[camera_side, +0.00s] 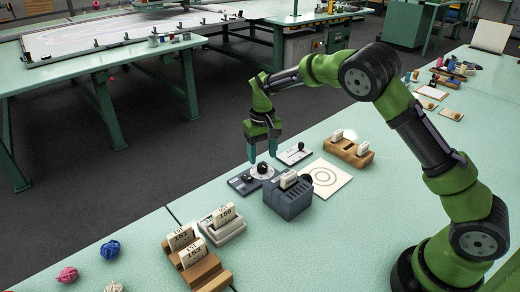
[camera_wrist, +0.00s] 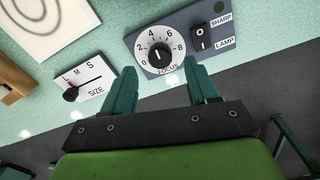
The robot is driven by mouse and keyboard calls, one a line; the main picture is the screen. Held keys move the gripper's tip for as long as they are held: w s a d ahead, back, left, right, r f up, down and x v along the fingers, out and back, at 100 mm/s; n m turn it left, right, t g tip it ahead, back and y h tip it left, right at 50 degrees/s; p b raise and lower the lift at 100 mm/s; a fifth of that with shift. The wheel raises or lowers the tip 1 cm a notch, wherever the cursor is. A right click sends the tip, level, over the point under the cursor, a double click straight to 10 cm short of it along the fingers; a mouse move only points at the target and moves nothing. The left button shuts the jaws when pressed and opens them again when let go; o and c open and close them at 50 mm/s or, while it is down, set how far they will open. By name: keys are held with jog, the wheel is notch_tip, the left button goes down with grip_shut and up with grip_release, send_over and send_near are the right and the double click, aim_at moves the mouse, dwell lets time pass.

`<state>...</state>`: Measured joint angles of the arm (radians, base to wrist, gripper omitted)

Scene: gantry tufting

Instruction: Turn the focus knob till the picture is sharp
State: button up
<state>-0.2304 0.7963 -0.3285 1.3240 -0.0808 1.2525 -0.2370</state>
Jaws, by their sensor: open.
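The black focus knob (camera_wrist: 158,55) sits on a white dial numbered 0 to 8, on a grey panel (camera_wrist: 183,20). In the side view the knob (camera_side: 262,169) is just below my gripper (camera_side: 262,154). My gripper is open and empty, its two green fingers apart; in the wrist view the fingertips (camera_wrist: 164,72) are at the near side of the dial, not around the knob. The white sheet with ring picture (camera_side: 323,178) lies to the right; its rings (camera_wrist: 22,30) look soft and are cut off in the wrist view. The SHARP lamp (camera_wrist: 219,7) looks dark.
A LAMP switch (camera_wrist: 202,38) shares the panel. A white SIZE slider plate (camera_wrist: 83,84) is beside it. A grey box (camera_side: 288,197) stands close in front of the panel. Wooden holders (camera_side: 348,150) stand to the right. Yarn balls (camera_side: 110,249) lie at the near left.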

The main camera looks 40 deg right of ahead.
aim_at(262, 166)
jog(key=shift+f, duration=1.85)
jog(key=c, duration=1)
jog(key=shift+m, duration=1.4)
jog(key=shift+c, duration=0.2)
jog(key=o, duration=1)
jog(key=shift+o, duration=0.2)
jog(key=shift+r, duration=0.1)
notch_tip(262, 166, up, 17)
